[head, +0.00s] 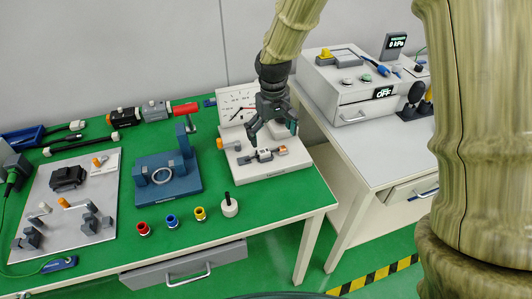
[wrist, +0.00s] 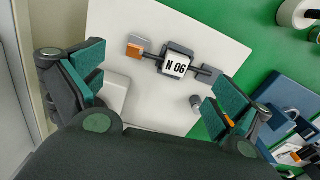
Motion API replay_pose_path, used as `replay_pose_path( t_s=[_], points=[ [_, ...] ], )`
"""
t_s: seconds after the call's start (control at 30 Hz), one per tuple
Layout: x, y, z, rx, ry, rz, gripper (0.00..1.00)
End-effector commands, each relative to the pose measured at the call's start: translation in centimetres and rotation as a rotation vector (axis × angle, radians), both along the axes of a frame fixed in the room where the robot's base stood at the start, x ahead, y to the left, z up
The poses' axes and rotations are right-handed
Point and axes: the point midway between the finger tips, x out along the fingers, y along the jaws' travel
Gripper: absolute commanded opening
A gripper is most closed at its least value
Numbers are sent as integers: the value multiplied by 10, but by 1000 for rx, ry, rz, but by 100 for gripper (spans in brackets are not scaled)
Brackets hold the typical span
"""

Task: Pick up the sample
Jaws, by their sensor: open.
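The likely sample is a small dark grey piece with a white plate marked "N 06" (wrist: 175,65). It lies on a white base plate (wrist: 125,15), between a grey-and-orange block (wrist: 138,48) and a grey block (wrist: 210,73), joined by thin dark rods. In the head view the sample (head: 264,155) sits on the front part of the white gauge stand (head: 277,172). My gripper (head: 268,143) is open above it. In the wrist view its teal-padded fingers (wrist: 160,85) are spread wide to either side, apart from the sample, with nothing between them.
The gauge panel (head: 238,104) stands close behind my gripper. A blue fixture with a ring (head: 168,180) is to the left. Red, blue and yellow rings (head: 172,221) and a white weight (head: 229,207) are in front. A white desk with a kPa instrument (head: 345,82) is right.

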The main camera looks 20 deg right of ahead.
Motion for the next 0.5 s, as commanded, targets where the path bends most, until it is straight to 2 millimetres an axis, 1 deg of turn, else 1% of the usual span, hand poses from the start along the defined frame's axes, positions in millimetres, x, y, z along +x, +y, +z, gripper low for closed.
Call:
replay_pose_path(
  t_s=[0.27,0.37,0.5],
  points=[
    [-1,-2,-11,0,0,-3,100],
    [-2,-4,-19,0,2,-4,100],
    [-4,-6,-36,0,3,-4,100]
  ],
)
